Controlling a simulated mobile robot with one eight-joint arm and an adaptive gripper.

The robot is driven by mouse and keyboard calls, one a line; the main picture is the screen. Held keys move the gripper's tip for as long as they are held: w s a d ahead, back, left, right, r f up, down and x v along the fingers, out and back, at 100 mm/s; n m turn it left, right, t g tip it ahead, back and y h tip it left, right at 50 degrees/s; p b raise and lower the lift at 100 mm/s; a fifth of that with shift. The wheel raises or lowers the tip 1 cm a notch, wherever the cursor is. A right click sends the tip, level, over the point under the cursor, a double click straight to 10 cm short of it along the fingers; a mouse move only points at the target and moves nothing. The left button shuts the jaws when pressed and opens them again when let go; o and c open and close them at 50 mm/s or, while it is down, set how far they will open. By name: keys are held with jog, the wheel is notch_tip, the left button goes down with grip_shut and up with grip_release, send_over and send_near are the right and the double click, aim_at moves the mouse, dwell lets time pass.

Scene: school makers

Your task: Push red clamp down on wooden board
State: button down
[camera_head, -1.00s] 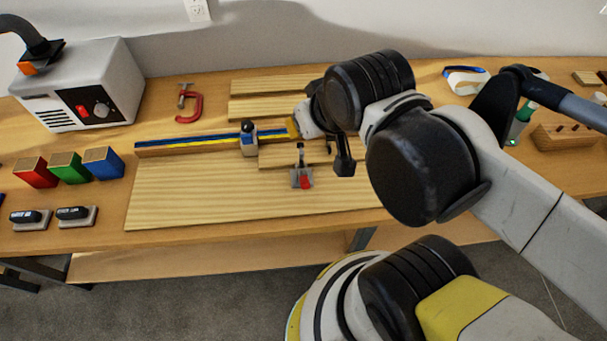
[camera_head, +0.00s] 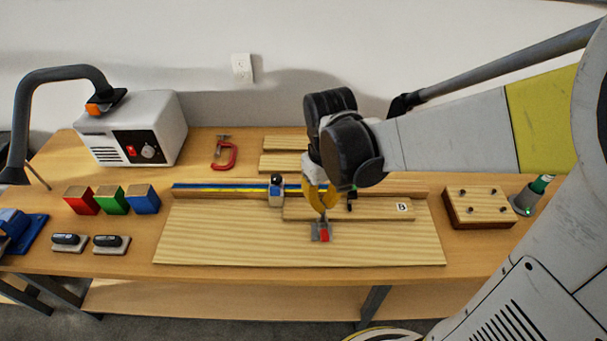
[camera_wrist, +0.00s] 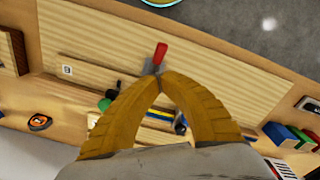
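A toggle clamp with a red handle tip (camera_head: 324,235) and grey base sits on the large wooden board (camera_head: 230,240). In the wrist view the red handle (camera_wrist: 160,54) sticks out just beyond my fingertips. My gripper (camera_head: 323,209) points down right above the clamp, its yellow fingers partly hiding the clamp's back. In the wrist view the fingertips (camera_wrist: 160,80) meet. They appear to touch or nearly touch the clamp; I cannot tell which.
A blue-and-yellow rail (camera_head: 225,190) with a stop block (camera_head: 276,190) runs behind the clamp. A red C-clamp (camera_head: 230,157), a grey machine (camera_head: 140,125) and coloured blocks (camera_head: 143,199) stand left. A wooden block with pegs (camera_head: 480,206) stands right. The large board's front left is clear.

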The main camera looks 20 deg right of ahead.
aim_at(323, 232)
jog(key=shift+s+f+g, duration=0.15)
jog(key=shift+f+g, duration=0.2)
jog(key=shift+f, duration=0.25)
jog(key=shift+s+f+g, duration=0.15)
jog(key=shift+f+g, duration=0.2)
jog(key=shift+f, duration=0.2)
jog(key=shift+f, duration=0.1)
jog(key=f+b, duration=0.1)
jog(key=f, duration=0.1)
jog(key=f+b, duration=0.4)
jog(key=shift+s+f, duration=0.3)
jog(key=shift+f, duration=0.05)
notch_tip(323, 232, down, 5)
jog(key=b, duration=0.4)
jog(key=shift+r, duration=0.3)
